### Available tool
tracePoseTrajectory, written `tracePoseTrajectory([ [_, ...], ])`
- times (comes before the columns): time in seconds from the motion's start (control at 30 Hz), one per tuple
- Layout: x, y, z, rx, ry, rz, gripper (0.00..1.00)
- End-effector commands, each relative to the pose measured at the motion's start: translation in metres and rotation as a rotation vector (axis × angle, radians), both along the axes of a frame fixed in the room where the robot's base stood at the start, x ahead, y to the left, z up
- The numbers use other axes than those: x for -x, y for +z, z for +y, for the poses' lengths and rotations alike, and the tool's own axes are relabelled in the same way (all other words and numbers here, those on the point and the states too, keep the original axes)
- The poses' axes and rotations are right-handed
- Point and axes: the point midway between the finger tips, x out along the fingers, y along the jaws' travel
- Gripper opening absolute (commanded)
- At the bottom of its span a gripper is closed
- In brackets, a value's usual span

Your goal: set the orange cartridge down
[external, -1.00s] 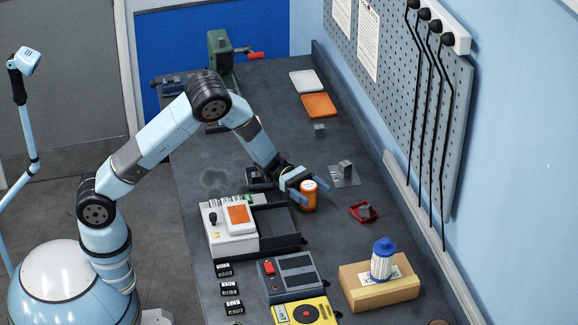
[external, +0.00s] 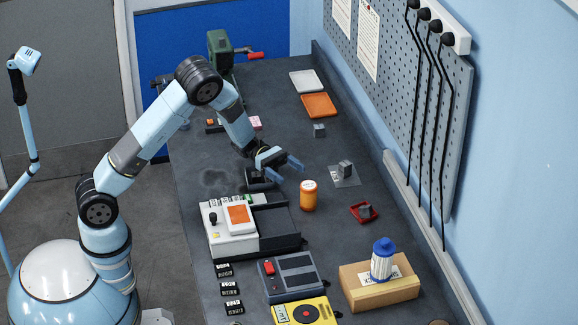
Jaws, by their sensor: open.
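The orange cartridge (external: 308,197) stands upright on the dark bench (external: 330,235), with a pale top. It is just right of the white machine's dark tray. My gripper (external: 293,167) is open and empty. It is above and slightly left of the cartridge, apart from it, with its blue fingers pointing right.
The white machine (external: 230,238) with an orange panel stands left of the cartridge. A metal block on a plate (external: 345,172) and a red tray (external: 363,212) lie to the right. A cardboard box (external: 385,290) with a blue-capped canister (external: 383,260) stands at front right.

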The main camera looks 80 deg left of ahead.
Motion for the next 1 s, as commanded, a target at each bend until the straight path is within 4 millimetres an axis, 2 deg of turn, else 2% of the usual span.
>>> tracePoseTrajectory([
  [0.17,-0.009,0.018,0.000,-0.003,0.067,0.053,0.85],
  [0.4,-0.035,0.078,0.005,0.065,0.341,0.274,0.85],
  [0.57,-0.040,0.120,0.014,0.192,0.547,0.439,0.85],
  [0.77,-0.027,0.170,0.029,0.429,0.788,0.642,0.85],
  [1.0,0.015,0.215,0.045,0.804,1.035,0.882,0.85],
])
